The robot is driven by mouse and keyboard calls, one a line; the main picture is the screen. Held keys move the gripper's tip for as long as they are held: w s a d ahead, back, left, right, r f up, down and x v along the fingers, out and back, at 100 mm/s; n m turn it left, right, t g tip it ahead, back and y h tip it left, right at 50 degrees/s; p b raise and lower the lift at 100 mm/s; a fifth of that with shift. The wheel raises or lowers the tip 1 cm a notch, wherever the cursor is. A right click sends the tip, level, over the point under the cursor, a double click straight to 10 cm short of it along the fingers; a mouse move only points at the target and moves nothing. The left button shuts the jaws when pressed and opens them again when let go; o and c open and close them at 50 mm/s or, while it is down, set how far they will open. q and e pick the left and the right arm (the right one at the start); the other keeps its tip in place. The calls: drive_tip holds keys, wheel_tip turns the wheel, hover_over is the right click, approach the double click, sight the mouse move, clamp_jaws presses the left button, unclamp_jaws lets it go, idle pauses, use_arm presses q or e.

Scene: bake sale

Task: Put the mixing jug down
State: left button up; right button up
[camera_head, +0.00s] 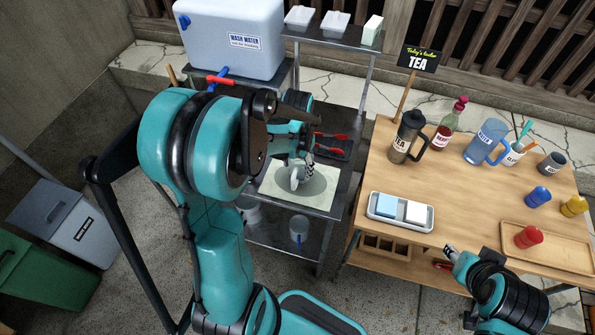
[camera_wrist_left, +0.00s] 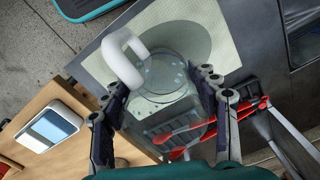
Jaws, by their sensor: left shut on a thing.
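The mixing jug (camera_wrist_left: 160,78) is clear, with a thick white handle (camera_wrist_left: 126,58). My left gripper (camera_wrist_left: 165,92) is shut on it, one finger on each side of its wall. In the head view the jug's white handle (camera_head: 295,177) shows over the grey round patch of the pale mat (camera_head: 268,186) on the dark metal stand. My left arm hides part of the jug. I cannot tell whether its base touches the mat. My right gripper (camera_head: 450,252) is by the front edge of the wooden table, apart from the jug; its finger opening is too small to tell.
Red-handled tools (camera_head: 330,136) lie on a dark tray behind the mat. The wooden table (camera_head: 465,205) at right holds a tea jug (camera_head: 403,142), a blue jug (camera_head: 484,142), coloured shakers and a white tray (camera_head: 376,212). A wash-water tank (camera_head: 235,62) stands behind.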

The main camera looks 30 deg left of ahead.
use_arm(q)
wheel_tip(320, 180, down, 2)
drive_tip(key=shift+w+f, duration=0.1)
drive_tip(key=shift+f, duration=0.1)
drive_tip(key=shift+b, duration=0.3)
drive_tip(key=shift+f, duration=0.15)
drive_tip(key=o, duration=1.3)
